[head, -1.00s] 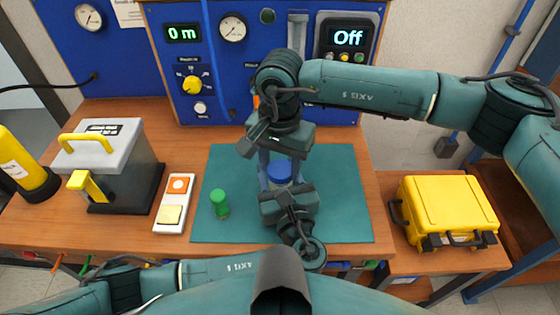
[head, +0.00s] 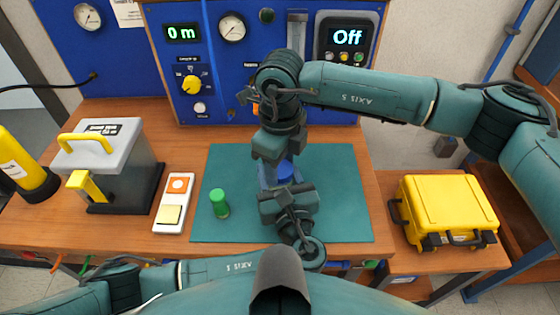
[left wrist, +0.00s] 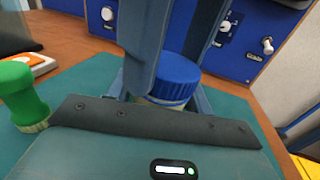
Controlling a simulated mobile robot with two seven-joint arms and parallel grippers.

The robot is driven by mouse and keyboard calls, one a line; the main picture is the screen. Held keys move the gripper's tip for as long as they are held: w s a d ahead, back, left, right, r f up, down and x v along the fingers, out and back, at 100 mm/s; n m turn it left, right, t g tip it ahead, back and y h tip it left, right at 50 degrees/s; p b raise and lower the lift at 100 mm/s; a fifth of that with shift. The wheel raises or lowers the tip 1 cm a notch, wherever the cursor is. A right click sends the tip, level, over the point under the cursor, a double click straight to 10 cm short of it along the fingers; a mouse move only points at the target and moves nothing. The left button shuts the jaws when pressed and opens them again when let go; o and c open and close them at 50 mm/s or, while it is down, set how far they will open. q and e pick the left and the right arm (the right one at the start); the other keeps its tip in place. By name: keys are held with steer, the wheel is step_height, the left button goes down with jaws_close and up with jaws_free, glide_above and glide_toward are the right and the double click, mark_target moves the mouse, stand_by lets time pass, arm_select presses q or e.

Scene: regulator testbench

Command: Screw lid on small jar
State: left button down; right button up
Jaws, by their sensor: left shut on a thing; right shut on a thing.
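The small jar shows in the left wrist view as a pale band (left wrist: 162,102) under its blue lid (left wrist: 177,72). The lid sits on top of the jar and looks level; how tightly it is seated cannot be seen. In the head view the lid (head: 285,171) is partly covered by my right gripper (head: 279,174), which comes down from above and is shut on it. My left gripper (head: 284,188) is shut on the jar low down from the front, above the green mat (head: 340,215). Its body hides most of the jar.
A white switch box (head: 173,204) and a grey case with yellow handles (head: 110,165) are farther left. A yellow case (head: 447,208) is at right. The mat's right side is clear.

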arm_select(q)
steer(key=shift+s+d, duration=0.1)
steer(key=shift+d, duration=0.05)
arm_select(e)
steer(key=shift+w+m, duration=0.1)
steer(key=shift+m, duration=0.7)
steer(key=o, duration=1.1)
steer(key=shift+r, duration=2.25)
steer(key=shift+c, duration=0.2)
step_height(320, 180, up, 4)
steer(key=shift+f+m, duration=0.25)
steer(key=shift+m, duration=0.45)
steer(key=shift+c, duration=0.4)
